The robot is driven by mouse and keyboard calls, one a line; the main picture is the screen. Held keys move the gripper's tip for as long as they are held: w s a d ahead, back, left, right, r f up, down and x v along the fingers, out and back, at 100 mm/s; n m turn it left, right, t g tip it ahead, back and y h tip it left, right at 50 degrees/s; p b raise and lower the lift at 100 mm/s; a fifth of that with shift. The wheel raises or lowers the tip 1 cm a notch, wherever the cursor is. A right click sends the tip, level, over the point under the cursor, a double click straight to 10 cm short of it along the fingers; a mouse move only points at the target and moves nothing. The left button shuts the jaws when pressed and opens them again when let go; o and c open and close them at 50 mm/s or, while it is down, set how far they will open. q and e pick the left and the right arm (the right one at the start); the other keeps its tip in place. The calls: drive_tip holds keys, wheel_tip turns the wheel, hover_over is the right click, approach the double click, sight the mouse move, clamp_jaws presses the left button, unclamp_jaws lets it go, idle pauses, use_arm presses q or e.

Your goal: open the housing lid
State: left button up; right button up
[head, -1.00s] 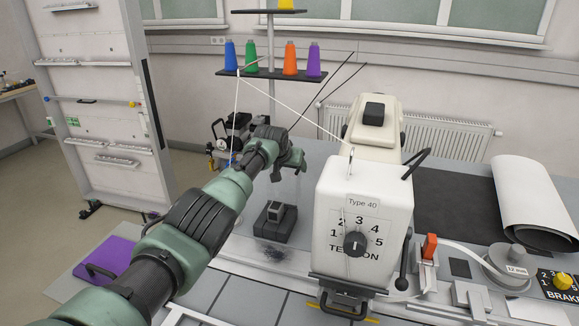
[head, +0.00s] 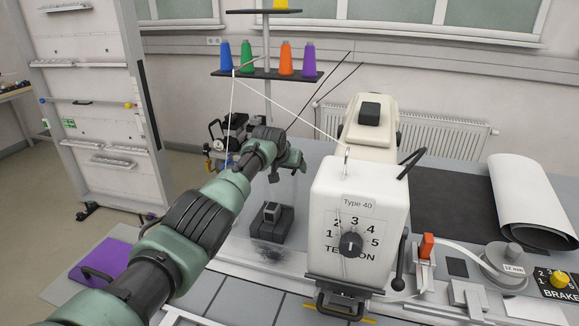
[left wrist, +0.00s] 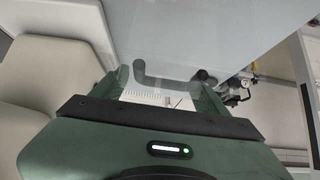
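In the left wrist view a pale, see-through panel (left wrist: 205,35), which looks like the housing lid, fills the upper middle. A grey bent handle (left wrist: 141,74) shows at its lower edge. My left gripper (left wrist: 160,88) has its two green fingers apart, one on each side of the handle, with no clear contact. In the head view my left gripper (head: 296,164) is above the table, left of the white machine head (head: 365,207) marked Type 40. The lid is too faint to make out there. My right gripper is in neither view.
A dark block (head: 271,223) stands below my left gripper. Thread runs from the cone rack (head: 268,74) to the machine head. A tape reel (head: 506,264) and a brake knob (head: 560,280) are at right.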

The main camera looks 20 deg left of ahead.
sight(283, 168)
use_arm(q)
drive_tip(key=shift+s+f, duration=0.3)
drive_tip(key=shift+f, duration=0.25)
drive_tip(key=shift+w+r+v, duration=0.15)
drive_tip(key=shift+v, duration=1.2)
drive_tip(key=shift+w+r+v, duration=0.1)
drive_tip(key=shift+v, duration=1.25)
drive_tip(key=shift+w+r+v, duration=0.15)
drive_tip(key=shift+v, duration=1.2)
